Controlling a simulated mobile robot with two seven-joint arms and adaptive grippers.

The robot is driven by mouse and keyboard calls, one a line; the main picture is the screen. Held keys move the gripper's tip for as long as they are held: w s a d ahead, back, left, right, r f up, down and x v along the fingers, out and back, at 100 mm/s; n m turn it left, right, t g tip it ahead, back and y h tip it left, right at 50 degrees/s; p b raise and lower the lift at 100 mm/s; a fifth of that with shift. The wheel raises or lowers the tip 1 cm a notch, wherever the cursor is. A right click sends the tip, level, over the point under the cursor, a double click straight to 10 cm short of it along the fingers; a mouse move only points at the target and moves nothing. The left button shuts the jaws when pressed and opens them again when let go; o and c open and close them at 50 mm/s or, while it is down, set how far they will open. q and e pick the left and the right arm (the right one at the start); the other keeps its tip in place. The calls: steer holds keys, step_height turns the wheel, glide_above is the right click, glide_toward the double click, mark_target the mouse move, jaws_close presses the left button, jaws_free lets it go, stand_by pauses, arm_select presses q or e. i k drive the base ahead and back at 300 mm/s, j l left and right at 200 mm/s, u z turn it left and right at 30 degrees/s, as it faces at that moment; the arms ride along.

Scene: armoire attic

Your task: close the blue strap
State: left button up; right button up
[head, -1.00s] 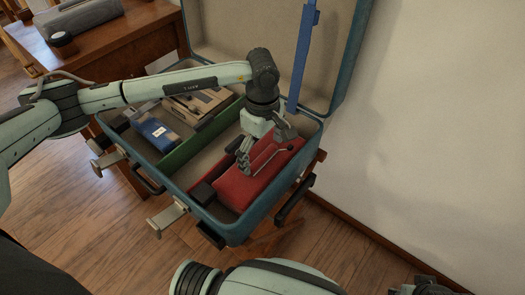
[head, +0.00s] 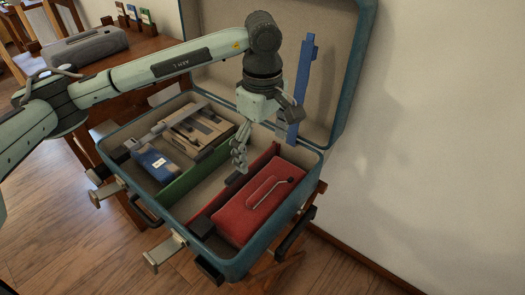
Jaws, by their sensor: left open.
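The blue strap (head: 303,85) hangs upright against the inside of the raised lid (head: 345,85) of a teal suitcase (head: 230,262). A small blue piece sticks out near its top, and its lower end reaches the case's back edge. My left gripper (head: 266,143) is open and empty above the case, just left of the strap's lower part. One finger points down over the compartments; the other is close to the strap, and I cannot tell whether they touch. My right gripper is out of view.
The case holds a red box (head: 250,215) with a metal handle, a blue packet (head: 153,164), a tan item (head: 195,132), and green (head: 195,175) and red dividers. Open latches jut from the front. A wall stands right, a wooden table (head: 150,55) behind left.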

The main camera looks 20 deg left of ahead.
mark_target(307, 48)
steer(key=k, duration=1)
